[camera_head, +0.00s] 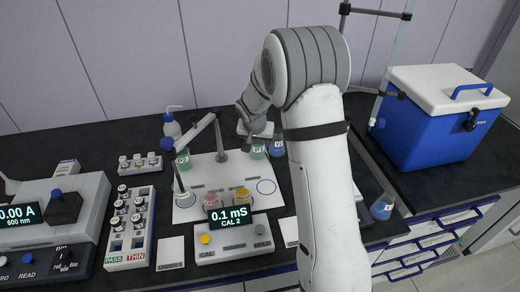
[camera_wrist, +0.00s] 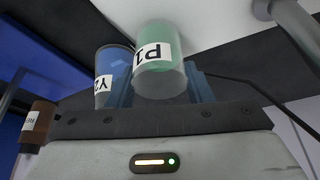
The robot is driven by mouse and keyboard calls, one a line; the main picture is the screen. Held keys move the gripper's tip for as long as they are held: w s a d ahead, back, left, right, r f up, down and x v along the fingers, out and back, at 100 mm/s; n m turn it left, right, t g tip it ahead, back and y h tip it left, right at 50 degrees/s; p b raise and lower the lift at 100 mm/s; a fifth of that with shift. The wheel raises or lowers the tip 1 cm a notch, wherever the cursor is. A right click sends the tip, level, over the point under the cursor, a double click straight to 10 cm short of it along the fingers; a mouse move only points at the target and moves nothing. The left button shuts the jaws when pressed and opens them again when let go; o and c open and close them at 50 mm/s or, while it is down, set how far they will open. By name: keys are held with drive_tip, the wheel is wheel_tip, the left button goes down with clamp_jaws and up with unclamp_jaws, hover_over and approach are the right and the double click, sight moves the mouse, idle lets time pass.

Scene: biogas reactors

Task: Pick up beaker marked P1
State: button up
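The beaker marked P1 (camera_wrist: 160,62) holds green liquid and appears upside down in the wrist view. It stands on the white board between the two blue fingers of my gripper (camera_wrist: 160,92). The fingers lie close on both sides of it, and whether they press on the glass I cannot tell. In the head view the green P1 beaker (camera_head: 257,152) is partly hidden under my gripper (camera_head: 258,136) and arm. A blue beaker marked Y2 (camera_wrist: 113,72) stands right beside it, next to a finger. The blue beaker also shows in the head view (camera_head: 277,149).
A conductivity meter (camera_head: 232,236) stands in front of the board (camera_head: 212,168). The board also bears a green beaker (camera_head: 184,159), a pink one (camera_head: 211,201) and a yellow one (camera_head: 243,197). A probe arm (camera_head: 196,128) rises on the left. A blue cooler (camera_head: 425,130) stands right.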

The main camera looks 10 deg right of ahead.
drive_tip(key=c, duration=0.5)
drive_tip(key=shift+c, duration=0.2)
